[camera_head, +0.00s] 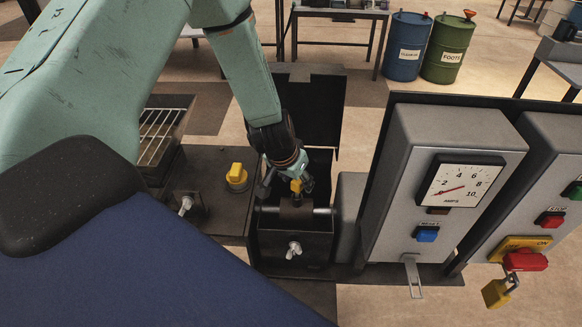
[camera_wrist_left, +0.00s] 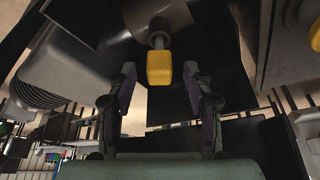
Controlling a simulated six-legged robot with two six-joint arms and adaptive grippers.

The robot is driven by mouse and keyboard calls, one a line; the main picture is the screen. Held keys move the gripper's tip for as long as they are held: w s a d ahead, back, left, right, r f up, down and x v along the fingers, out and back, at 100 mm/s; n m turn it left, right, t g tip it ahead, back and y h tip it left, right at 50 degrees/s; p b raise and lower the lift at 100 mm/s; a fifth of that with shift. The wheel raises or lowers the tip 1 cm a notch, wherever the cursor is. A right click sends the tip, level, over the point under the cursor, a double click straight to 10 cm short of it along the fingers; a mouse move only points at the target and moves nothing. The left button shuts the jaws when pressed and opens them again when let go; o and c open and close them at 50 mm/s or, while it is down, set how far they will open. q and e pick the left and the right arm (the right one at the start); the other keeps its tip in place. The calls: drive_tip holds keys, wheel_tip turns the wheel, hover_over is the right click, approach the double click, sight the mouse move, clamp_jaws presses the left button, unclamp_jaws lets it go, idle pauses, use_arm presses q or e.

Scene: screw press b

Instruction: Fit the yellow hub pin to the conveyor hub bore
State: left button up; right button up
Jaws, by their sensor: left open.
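The yellow hub pin (camera_head: 296,186) stands in the dark box below my left gripper, its yellow head up. In the left wrist view its yellow head (camera_wrist_left: 159,70) sits on a short grey shaft that runs to a dark round hub (camera_wrist_left: 157,15). How deep the shaft sits in the bore cannot be told. My left gripper (camera_head: 287,183) is open, with its fingers on either side of the yellow head. In the left wrist view the gripper (camera_wrist_left: 160,72) shows gaps between both fingers and the head. My right gripper is not in view.
The black box (camera_head: 292,244) has a wing nut on its front and a raised lid (camera_head: 318,105) behind. A yellow knob (camera_head: 237,177) stands on the plate to the left. A grey meter cabinet (camera_head: 443,175) stands close on the right. A wire-grid tray (camera_head: 160,135) is at left.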

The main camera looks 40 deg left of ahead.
use_arm(q)
drive_tip(key=v, duration=1)
drive_tip(key=shift+s+r, duration=0.25)
drive_tip(key=shift+r, duration=0.05)
drive_tip(key=shift+d, duration=0.1)
